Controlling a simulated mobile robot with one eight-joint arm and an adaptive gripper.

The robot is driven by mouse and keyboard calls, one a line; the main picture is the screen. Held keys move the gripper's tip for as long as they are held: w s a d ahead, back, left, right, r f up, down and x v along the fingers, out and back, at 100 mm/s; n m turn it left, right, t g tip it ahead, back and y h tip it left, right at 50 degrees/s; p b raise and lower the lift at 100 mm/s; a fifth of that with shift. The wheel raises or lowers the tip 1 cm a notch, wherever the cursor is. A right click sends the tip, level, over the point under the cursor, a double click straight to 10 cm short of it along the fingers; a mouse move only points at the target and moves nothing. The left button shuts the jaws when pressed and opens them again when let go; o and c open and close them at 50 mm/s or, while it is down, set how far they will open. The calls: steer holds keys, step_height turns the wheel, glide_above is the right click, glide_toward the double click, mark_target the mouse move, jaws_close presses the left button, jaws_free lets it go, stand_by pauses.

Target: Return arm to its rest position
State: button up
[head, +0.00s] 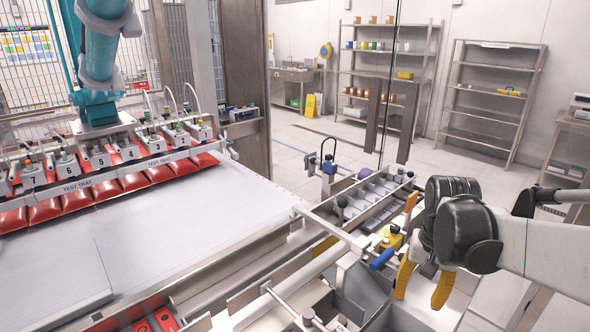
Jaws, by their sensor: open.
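My gripper (424,284) is at the lower right, at the end of my white and black arm (520,240). Its two yellow fingers point down and stand apart, with nothing visible between them. It hangs in front of the metal trays beside the machine. A yellow piece with a blue handle (382,260) shows just left of the fingers; I cannot tell whether they touch. My arm reaches in from the right edge.
A teal picker arm holds a numbered suction bar (100,158) over red pouches (105,190) at the left. The white conveyor (170,240) is bare in front. A compartment tray (370,203) lies left of my gripper.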

steer(key=s+a+r+n+t, duration=0.1)
steer(key=s+a+n+t, duration=0.1)
steer(key=s+a+t, duration=0.1)
steer(key=s+a+r+n+t, duration=0.2)
steer(key=s+a, duration=0.3)
steer(key=a, duration=0.3)
steer(key=shift+s+r+n+t, duration=0.15)
steer(key=shift+r+n+t, duration=0.1)
steer(key=shift+n+t, duration=0.5)
steer(key=shift+a, duration=0.1)
